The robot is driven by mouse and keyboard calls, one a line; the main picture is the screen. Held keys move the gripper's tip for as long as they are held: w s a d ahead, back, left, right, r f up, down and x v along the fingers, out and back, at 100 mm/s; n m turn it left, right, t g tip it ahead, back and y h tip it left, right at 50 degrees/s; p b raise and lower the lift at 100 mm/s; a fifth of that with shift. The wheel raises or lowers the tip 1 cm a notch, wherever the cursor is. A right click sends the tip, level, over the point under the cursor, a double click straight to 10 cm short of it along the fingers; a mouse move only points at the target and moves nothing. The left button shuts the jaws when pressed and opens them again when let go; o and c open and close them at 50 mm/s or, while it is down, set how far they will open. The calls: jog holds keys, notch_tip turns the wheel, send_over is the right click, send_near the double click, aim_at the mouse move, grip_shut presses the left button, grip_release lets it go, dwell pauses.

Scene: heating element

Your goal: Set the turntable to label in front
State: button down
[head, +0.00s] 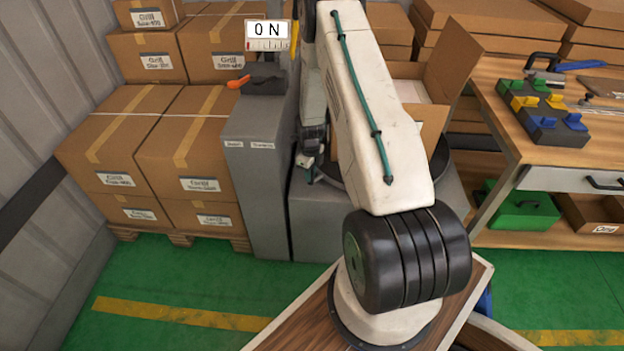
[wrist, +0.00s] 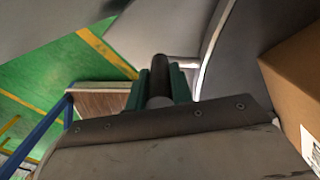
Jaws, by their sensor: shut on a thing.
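The turntable (head: 328,183) is a dark round plate on a low grey base, largely hidden behind my arm in the head view. An open cardboard box (head: 460,60) stands on it with a flap up. My gripper (head: 311,172) is at the turntable's left edge in the head view. In the wrist view its green fingers (wrist: 159,90) are shut on a dark upright peg (wrist: 160,72). The box (wrist: 292,85) shows at the right there, with part of a white label (wrist: 312,150) at the picture's edge. In the head view no label shows on the box's visible part.
A grey cabinet (head: 256,180) with an ON sign (head: 267,36) and an orange lever (head: 238,82) stands left of the turntable. Stacked boxes (head: 185,150) are farther left. A workbench (head: 500,115) is at the right. Green floor (head: 150,275) is clear at the front left.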

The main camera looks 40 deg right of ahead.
jog(key=shift+w+d+r, duration=0.1)
jog(key=shift+w+d, duration=0.05)
jog(key=shift+w, duration=0.75)
jog(key=shift+w, duration=0.1)
jog(key=c, duration=1.2)
grip_release()
jog(key=shift+w, duration=0.1)
jog(key=shift+c, duration=0.2)
notch_tip(320, 180, up, 8)
